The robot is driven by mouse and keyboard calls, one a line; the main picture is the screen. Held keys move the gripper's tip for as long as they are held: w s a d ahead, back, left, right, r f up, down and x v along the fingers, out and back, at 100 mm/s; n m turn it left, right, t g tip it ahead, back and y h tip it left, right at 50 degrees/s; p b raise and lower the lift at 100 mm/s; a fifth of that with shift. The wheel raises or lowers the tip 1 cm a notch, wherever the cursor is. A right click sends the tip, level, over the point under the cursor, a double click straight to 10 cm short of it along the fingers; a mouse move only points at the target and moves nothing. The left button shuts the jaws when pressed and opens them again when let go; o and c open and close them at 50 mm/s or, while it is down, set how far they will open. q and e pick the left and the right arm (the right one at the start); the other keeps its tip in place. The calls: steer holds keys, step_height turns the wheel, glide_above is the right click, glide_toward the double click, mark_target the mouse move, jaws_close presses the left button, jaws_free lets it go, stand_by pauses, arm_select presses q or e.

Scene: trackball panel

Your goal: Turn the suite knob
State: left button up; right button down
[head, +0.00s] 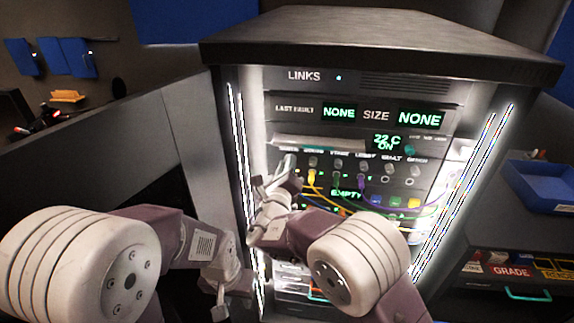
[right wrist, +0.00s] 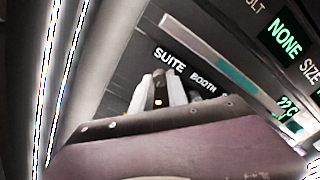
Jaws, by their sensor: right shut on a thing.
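The suite knob (right wrist: 160,91) is a dark knob under the SUITE label in the right wrist view, with a small orange light showing near it. My right gripper (right wrist: 158,93) has one pale finger on each side of it and is shut on it. In the head view my right gripper (head: 279,184) is at the left end of the knob row and largely hides the suite knob. My left gripper (head: 231,297) hangs low, left of the rack and away from the knobs; whether its fingers are apart is unclear.
More knobs (head: 337,165) run to the right in the rack (head: 325,48), with coloured cables (head: 345,212) plugged in below. Displays read NONE, 22 C ON and EMPTY. Bright light strips (head: 240,165) edge the rack. A blue tray (head: 541,187) sits at the right.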

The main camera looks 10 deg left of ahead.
steer(key=c, duration=1.3)
jaws_free()
steer(key=shift+s+a, duration=0.1)
steer(key=shift+s, duration=0.2)
steer(key=s+b, duration=0.2)
steer(key=s, duration=0.6)
steer(key=shift+s, duration=0.2)
